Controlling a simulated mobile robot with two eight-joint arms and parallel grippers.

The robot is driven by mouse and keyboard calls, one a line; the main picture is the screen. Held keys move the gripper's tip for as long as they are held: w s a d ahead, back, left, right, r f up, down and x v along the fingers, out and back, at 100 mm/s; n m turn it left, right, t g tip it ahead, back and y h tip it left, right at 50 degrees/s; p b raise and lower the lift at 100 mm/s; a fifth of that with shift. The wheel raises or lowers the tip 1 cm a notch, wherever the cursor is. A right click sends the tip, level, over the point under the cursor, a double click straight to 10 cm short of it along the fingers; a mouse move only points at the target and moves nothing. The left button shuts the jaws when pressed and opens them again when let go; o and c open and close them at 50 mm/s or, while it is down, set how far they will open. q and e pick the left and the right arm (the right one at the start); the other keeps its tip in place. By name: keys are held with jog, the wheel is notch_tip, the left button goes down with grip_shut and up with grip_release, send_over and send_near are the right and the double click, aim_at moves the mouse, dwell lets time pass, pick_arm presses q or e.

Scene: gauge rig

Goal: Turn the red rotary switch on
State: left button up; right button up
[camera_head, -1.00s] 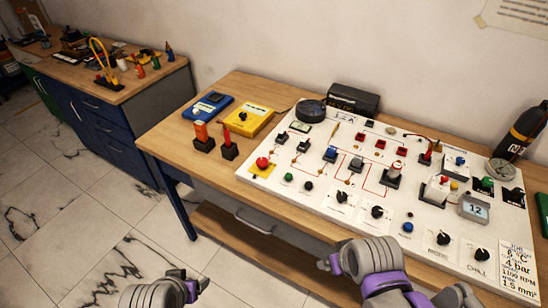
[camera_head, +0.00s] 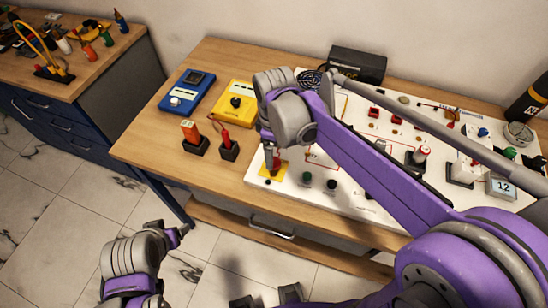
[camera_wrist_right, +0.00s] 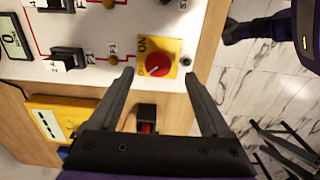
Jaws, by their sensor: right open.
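The red rotary switch (camera_head: 277,165) sits on a yellow plate at the front left corner of the white panel. In the right wrist view its red knob (camera_wrist_right: 157,65) shows in full on the yellow plate, with "ON" lettering beside it. My right gripper (camera_wrist_right: 158,76) is open, and its fingertips lie on either side of the knob in that view, with nothing between them. I cannot tell whether they touch the plate. In the head view the right gripper (camera_head: 271,153) is over the switch and partly hides it. My left gripper (camera_head: 178,236) is low at the left, away from the panel.
The white panel (camera_head: 345,192) carries a green button (camera_head: 307,177), a black button (camera_head: 331,184) and several other controls. Left of it stand a yellow meter (camera_head: 235,103), a blue meter (camera_head: 187,92) and two red-topped holders. My right arm covers much of the panel.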

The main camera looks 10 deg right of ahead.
jog(key=shift+w+f, duration=0.15)
jog(key=shift+f, duration=2.2)
jog(key=shift+c, duration=0.2)
grip_shut()
